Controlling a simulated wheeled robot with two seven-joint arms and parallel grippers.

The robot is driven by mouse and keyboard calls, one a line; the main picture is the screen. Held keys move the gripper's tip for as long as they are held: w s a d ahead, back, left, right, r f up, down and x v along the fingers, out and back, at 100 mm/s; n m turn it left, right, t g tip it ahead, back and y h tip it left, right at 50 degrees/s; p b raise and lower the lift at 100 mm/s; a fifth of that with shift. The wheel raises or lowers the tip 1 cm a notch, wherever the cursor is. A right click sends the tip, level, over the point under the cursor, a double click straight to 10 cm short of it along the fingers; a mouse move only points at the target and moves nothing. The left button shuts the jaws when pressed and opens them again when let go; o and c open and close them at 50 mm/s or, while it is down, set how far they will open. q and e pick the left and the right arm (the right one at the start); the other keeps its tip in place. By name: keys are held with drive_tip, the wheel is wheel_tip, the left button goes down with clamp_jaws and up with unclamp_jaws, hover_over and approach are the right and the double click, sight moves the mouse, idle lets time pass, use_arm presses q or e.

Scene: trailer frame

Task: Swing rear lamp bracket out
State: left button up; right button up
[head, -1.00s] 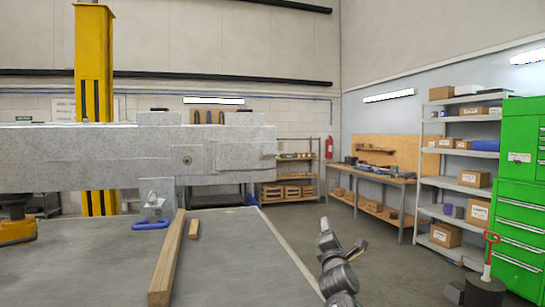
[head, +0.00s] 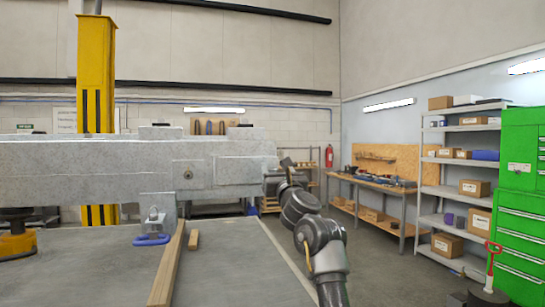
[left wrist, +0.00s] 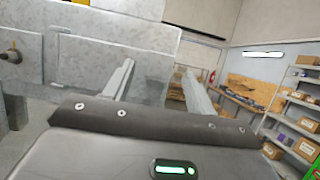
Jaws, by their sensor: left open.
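The grey trailer frame beam (head: 90,165) runs across the left of the head view. At its right end is a flat grey plate (head: 240,170), which looks like the rear lamp bracket; I cannot be sure. The plate also shows in the left wrist view (left wrist: 115,57), lying against the beam. My left gripper (head: 287,164) is at the beam's right end in the head view, small and partly blurred into the background. In the left wrist view its jaws (left wrist: 158,68) are open, one finger in front of the plate, the other right of its edge. Contact cannot be told. My right gripper is not in view.
A grey table (head: 220,270) holds a wooden bar (head: 168,265), a small wood block (head: 193,240) and a blue shackle (head: 152,239). A yellow post (head: 97,75) stands behind the beam. A workbench (head: 375,180), shelves and a green cabinet (head: 520,210) stand right. Floor between is open.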

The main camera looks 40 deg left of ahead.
sight(272, 163)
use_arm(q)
drive_tip(key=p+x, duration=0.2)
drive_tip(key=x, duration=0.3)
clamp_jaws()
drive_tip(key=shift+f, duration=0.1)
idle(0.3)
